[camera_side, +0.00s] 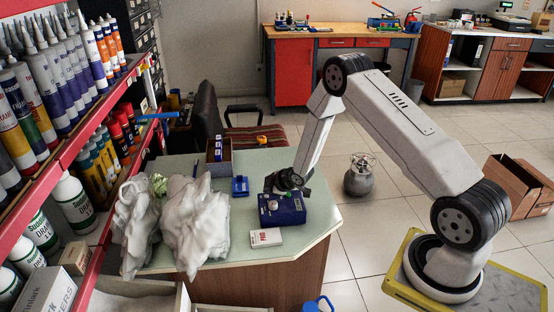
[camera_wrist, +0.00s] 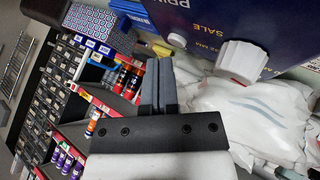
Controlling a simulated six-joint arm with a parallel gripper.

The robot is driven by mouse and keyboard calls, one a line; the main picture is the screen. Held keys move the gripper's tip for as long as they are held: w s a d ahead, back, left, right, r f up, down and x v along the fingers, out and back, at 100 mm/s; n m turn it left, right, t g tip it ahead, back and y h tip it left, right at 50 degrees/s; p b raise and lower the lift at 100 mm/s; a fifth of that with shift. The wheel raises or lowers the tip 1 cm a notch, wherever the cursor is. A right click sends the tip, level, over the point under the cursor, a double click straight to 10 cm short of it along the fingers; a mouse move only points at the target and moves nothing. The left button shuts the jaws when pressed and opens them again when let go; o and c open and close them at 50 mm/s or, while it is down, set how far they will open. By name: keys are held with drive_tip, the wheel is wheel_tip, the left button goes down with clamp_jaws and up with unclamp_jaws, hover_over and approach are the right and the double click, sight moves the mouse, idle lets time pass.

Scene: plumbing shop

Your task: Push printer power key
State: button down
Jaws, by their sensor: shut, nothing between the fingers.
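The printer (camera_side: 282,212) is a dark blue box on the pale green counter in the side view, with a light round spot on its face. In the wrist view its blue printed panel (camera_wrist: 215,25) fills the upper right. A small round white key (camera_wrist: 177,40) and a larger white knob (camera_wrist: 242,62) stand out from it; which is the power key I cannot tell. My gripper (camera_side: 284,183) is at the printer's upper edge in the side view. In the wrist view my gripper (camera_wrist: 158,60) is shut and empty, its tips just below-left of the small key. Contact is not clear.
White plastic bags (camera_side: 198,225) cover the counter's left part. A small white box (camera_side: 265,238) lies before the printer. A blue item (camera_side: 240,186) and an open box of blue packs (camera_side: 218,157) stand behind. Tube shelves (camera_side: 80,110) line the left. The counter's right end is clear.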

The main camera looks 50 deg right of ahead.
sight(269, 197)
drive_tip(key=shift+r, duration=2.95)
